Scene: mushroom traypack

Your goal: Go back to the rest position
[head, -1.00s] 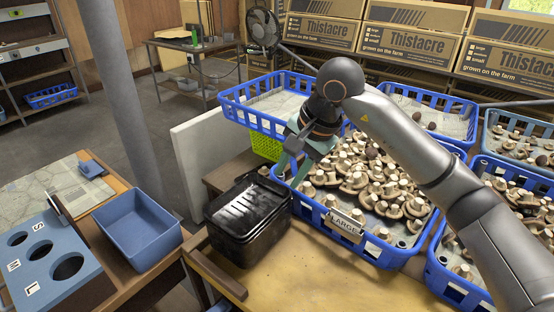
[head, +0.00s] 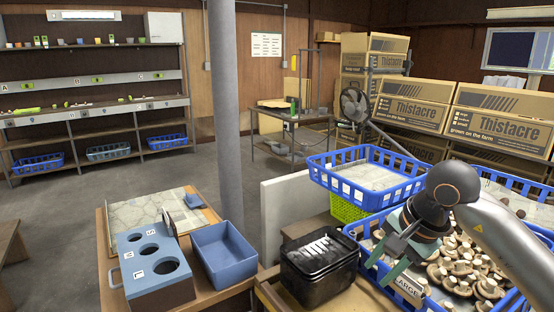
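My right gripper (head: 376,275) hangs over the left front part of the blue crate labelled LARGE. Its two teal fingers point down and stand apart, with nothing seen between them. Its arm comes in from the right edge. The blue crate (head: 352,232) holds many brown mushrooms (head: 462,265), partly hidden behind my arm. A black traypack (head: 318,268) stands just left of the gripper, apart from it. My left gripper is not in view.
A blue bin (head: 224,254) and a blue sizing block with holes (head: 150,262) stand on the left table. A grey post (head: 226,120) rises behind them. An upper blue crate (head: 370,182) sits behind the gripper. Thistacre boxes (head: 415,113) are stacked at the back right.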

